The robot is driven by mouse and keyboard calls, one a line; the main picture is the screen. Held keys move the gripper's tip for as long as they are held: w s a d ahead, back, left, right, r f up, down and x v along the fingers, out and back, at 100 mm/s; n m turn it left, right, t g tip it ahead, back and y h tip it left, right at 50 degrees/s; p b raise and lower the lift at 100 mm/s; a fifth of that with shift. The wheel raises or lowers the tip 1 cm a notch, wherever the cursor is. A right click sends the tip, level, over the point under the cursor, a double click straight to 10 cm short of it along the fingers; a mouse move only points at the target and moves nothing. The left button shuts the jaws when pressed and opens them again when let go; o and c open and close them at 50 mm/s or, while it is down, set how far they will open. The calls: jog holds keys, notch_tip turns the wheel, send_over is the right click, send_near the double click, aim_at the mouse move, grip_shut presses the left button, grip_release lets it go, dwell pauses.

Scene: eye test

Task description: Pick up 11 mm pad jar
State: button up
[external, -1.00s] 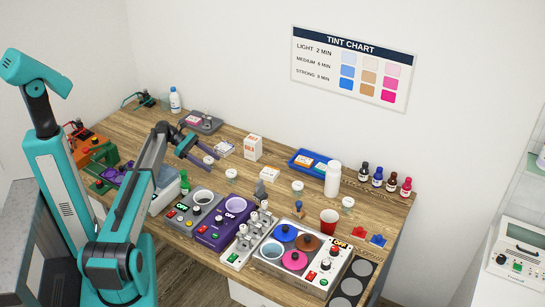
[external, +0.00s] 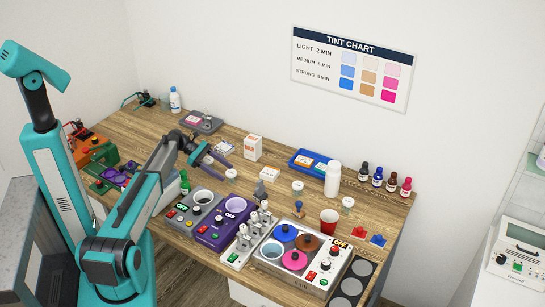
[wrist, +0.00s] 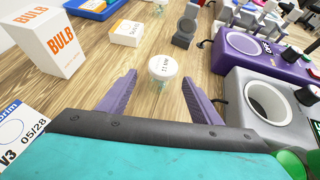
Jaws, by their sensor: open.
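A small clear jar with a white lid (wrist: 163,67) stands upright on the wooden bench, seen in the wrist view. Its lid label appears to read 11 MM. My gripper (wrist: 158,84) has purple fingers spread wide, open and empty. The jar is just ahead of the fingertips, roughly centred between them and not gripped. In the external view my gripper (external: 226,174) reaches low over the bench, with the jar (external: 230,173) at its fingertips. Similar white-lidded jars stand farther right, one in the middle (external: 297,187) and one near the right edge (external: 347,203).
A tall BULB box (wrist: 48,42) stands left of my gripper, with a smaller BULB box (wrist: 126,33) beyond. A grey heater pot (wrist: 268,105) and a purple pot (wrist: 240,43) stand close on the right. A blue tray (external: 298,169) lies farther back. Bare wood surrounds the jar.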

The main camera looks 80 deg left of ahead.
aim_at(231, 175)
jog(key=shift+d+r+p+x, duration=0.1)
jog(key=shift+p+x, duration=0.4)
jog(key=shift+x, duration=0.15)
jog(key=shift+d+r+p+x, duration=0.1)
jog(key=shift+p+x, duration=0.4)
jog(key=shift+x, duration=0.15)
jog(key=shift+p+x, duration=0.35)
jog(key=shift+x, duration=0.85)
jog(key=shift+f, duration=0.1)
jog(key=c, duration=1.1)
jog(key=shift+r+b, duration=1.75)
jog(key=shift+r, duration=3.25)
